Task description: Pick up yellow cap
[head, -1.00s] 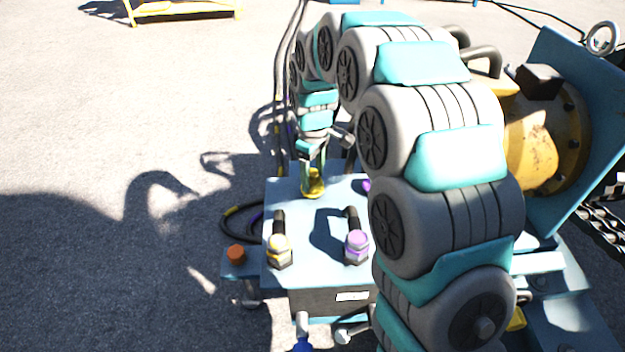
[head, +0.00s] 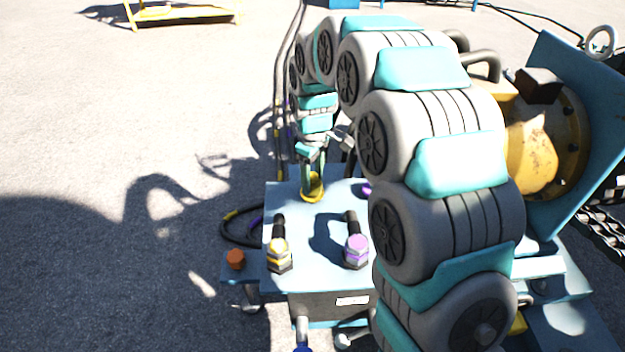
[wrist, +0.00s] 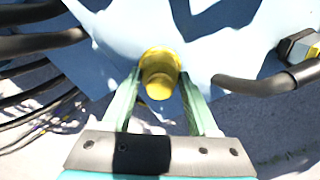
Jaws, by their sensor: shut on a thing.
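The yellow cap (head: 312,190) is at the far end of the light blue box top (head: 335,195) in the head view. In the wrist view the cap (wrist: 159,76) is round, with a wider rim behind a narrower knob. My gripper (head: 313,178) reaches down to it from above. In the wrist view the two green fingers of my gripper (wrist: 160,75) lie against its left and right sides. My gripper is shut on the cap. I cannot tell whether the cap touches the surface behind it.
An orange knob (head: 236,259) is at the left. Black hoses (wrist: 40,42) run at the left in the wrist view. A yellow reel drum (head: 545,140) stands at right.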

